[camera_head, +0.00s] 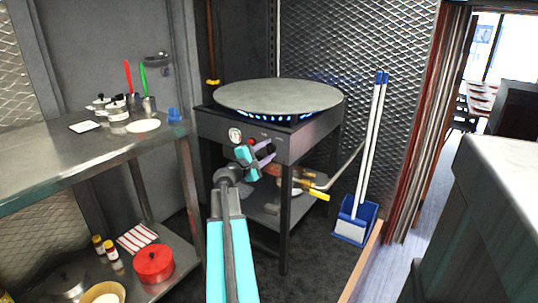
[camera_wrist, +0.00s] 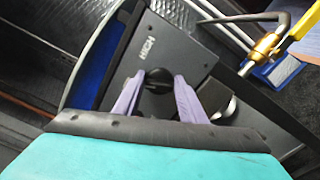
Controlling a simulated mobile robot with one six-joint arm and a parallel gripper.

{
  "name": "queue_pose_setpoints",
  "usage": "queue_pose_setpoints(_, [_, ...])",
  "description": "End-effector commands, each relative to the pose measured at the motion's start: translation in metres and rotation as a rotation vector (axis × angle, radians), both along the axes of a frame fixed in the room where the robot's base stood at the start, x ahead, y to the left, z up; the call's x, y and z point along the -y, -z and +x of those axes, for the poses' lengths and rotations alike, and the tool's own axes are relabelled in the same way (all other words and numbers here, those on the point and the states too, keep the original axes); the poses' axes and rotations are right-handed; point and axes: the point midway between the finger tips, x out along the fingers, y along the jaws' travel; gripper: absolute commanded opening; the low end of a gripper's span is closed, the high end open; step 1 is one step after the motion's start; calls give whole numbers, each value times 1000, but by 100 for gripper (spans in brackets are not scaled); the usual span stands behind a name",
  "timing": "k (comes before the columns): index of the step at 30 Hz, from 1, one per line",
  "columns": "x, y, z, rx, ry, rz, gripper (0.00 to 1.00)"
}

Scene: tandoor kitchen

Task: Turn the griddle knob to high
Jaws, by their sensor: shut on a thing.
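The round griddle (camera_head: 278,95) sits on a dark metal stand, with blue flames showing under its edge. In the wrist view the black griddle knob (camera_wrist: 158,84) is on the stand's front panel (camera_wrist: 190,52), between the two lilac fingers of my gripper (camera_wrist: 159,77). The gripper is shut on the knob. Letters that look like "HIGH" are printed on the panel beside it. In the camera_head view my gripper (camera_head: 265,152) is at the front panel and hides the knob. The knob's pointer direction cannot be told.
A round gauge (camera_head: 235,135) is on the panel left of my gripper. A yellow-handled gas valve (camera_head: 319,196) sticks out below right. A blue dustpan (camera_head: 355,220) with long handles stands at the right. A steel shelf table (camera_head: 85,155) with kitchenware is at the left.

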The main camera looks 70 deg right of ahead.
Motion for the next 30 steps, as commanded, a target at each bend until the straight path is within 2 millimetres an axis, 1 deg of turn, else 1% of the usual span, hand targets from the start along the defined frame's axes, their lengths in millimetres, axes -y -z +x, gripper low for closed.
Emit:
queue_pose_setpoints(1, [-2, 10, -2, 35, 7, -3, 15])
queue_pose_setpoints(30, [-1, 13, -2, 724, 9, -186, 15])
